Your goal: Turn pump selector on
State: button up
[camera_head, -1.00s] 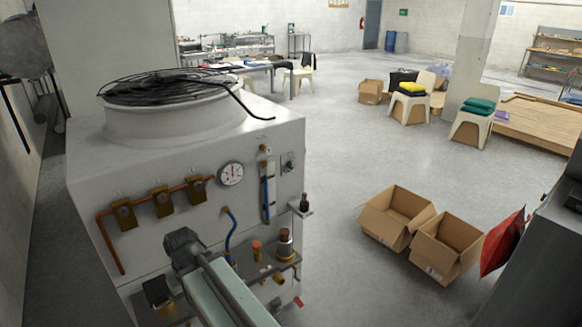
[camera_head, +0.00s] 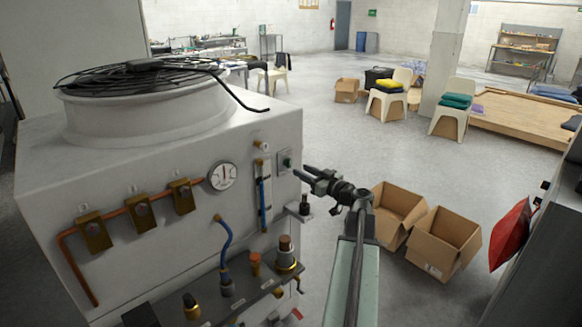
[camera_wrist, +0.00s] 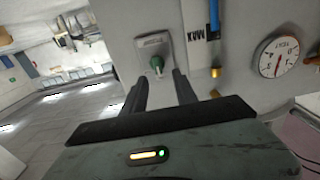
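In the wrist view my gripper (camera_wrist: 161,74) is open, with a dark finger on each side of the knob. I cannot tell whether the fingers touch it.
A round gauge (camera_head: 222,176), a blue tube (camera_head: 262,190) and orange copper piping (camera_head: 110,220) are on the machine left of the selector. A shelf with fittings (camera_head: 285,255) juts out below. Open cardboard boxes (camera_head: 445,240) stand on the floor at right.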

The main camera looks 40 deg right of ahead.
aim_at(290, 164)
jog(key=w, duration=0.7)
jog(key=shift+d, duration=0.45)
